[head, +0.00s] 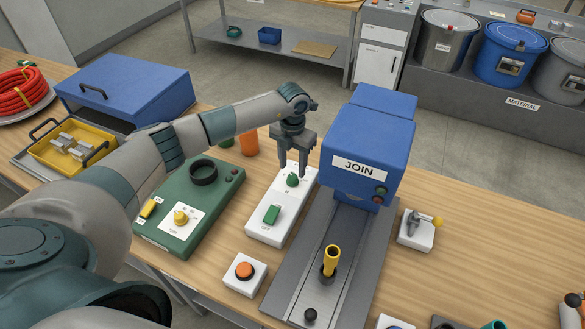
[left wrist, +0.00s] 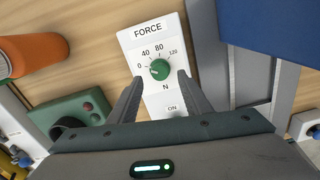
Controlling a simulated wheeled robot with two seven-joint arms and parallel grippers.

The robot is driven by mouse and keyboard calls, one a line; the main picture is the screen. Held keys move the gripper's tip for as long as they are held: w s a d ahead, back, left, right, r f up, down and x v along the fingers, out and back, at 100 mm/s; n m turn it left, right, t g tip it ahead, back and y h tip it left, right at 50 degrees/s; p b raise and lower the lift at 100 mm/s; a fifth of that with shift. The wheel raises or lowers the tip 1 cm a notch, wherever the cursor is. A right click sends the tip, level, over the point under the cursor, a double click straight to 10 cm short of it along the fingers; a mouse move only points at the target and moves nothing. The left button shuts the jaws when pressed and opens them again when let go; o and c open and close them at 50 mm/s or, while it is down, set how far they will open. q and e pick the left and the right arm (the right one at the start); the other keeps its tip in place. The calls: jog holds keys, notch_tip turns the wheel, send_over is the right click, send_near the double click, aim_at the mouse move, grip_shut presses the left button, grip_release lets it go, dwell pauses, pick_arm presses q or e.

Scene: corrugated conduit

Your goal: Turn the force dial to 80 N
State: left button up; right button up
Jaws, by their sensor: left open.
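The green force dial (head: 292,180) sits at the far end of a white control box (head: 262,233). In the left wrist view the dial (left wrist: 160,69) has marks 0, 40, 80 and 120 around it, under the word FORCE. A small pale pointer mark seems to face left, near 0; it is too small to read exactly. My left gripper (head: 294,170) is open, pointing down over the dial. In the left wrist view its fingers (left wrist: 160,82) are at either side of the dial's near side, with visible gaps. My right gripper is not in view.
A green rocker switch (head: 271,214) is on the same box. The blue JOIN press (head: 367,145) stands close on the right, beside the gripper. A green unit with a yellow knob (head: 181,217) is on the left. An orange cylinder (head: 249,142) stands behind.

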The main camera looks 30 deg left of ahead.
aim_at(293, 176)
pick_arm(q)
jog(key=shift+f+p, duration=0.5)
jog(key=shift+f, duration=1.45)
jog(key=c, duration=1)
